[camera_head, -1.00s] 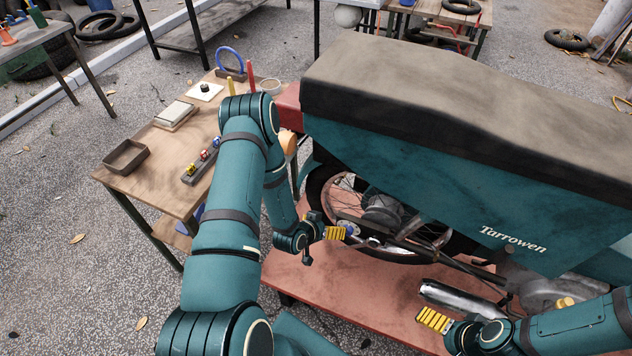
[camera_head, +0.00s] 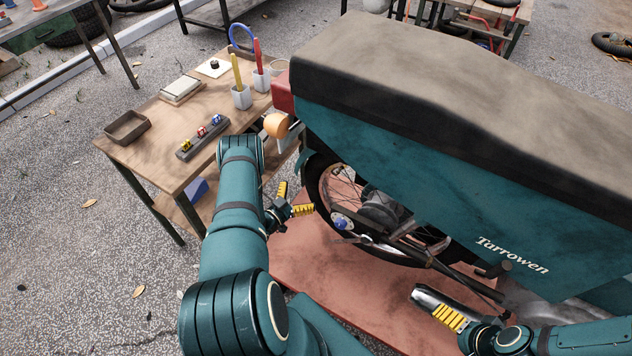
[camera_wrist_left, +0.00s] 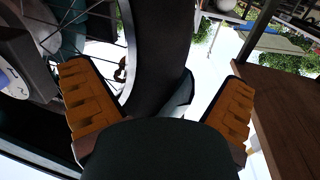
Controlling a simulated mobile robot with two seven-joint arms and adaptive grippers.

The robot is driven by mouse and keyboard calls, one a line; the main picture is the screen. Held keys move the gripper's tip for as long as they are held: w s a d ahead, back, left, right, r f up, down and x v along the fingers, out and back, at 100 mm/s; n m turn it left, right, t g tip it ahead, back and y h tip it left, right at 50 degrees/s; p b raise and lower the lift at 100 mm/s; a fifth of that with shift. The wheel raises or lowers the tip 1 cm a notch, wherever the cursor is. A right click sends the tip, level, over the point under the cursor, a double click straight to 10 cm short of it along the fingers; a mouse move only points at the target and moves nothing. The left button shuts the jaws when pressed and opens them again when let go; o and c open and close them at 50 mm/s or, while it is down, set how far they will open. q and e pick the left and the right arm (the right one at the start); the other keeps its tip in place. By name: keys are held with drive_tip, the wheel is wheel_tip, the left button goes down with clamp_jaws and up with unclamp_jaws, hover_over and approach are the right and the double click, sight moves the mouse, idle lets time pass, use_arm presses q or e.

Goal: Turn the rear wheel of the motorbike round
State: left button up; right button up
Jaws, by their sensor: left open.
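The motorbike's rear wheel (camera_head: 319,182) shows under the teal side panel, with a black tyre and thin spokes. My left gripper (camera_head: 292,198) is open, just left of the tyre in the head view. In the left wrist view the tyre (camera_wrist_left: 158,50) lies between the two open yellow-orange fingers of my left gripper (camera_wrist_left: 160,100), the left finger near the spokes. I cannot tell whether either finger touches it. My right gripper (camera_head: 450,318) is at the lower right by the silver exhaust; its jaw opening is unclear. The wheel's upper part is hidden by the panel.
The motorbike (camera_head: 400,150) stands on a red platform (camera_head: 330,285). A wooden table (camera_head: 160,150) at the left holds a tray, a row of small coloured parts and cups with red and yellow sticks. The silver exhaust (camera_head: 435,300) is low at the right.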

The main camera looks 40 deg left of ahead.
sight(315, 180)
use_arm(q)
drive_tip(key=w+b, duration=0.1)
drive_tip(key=w, duration=0.7)
drive_tip(key=shift+r, duration=0.1)
drive_tip(key=c, duration=1.1)
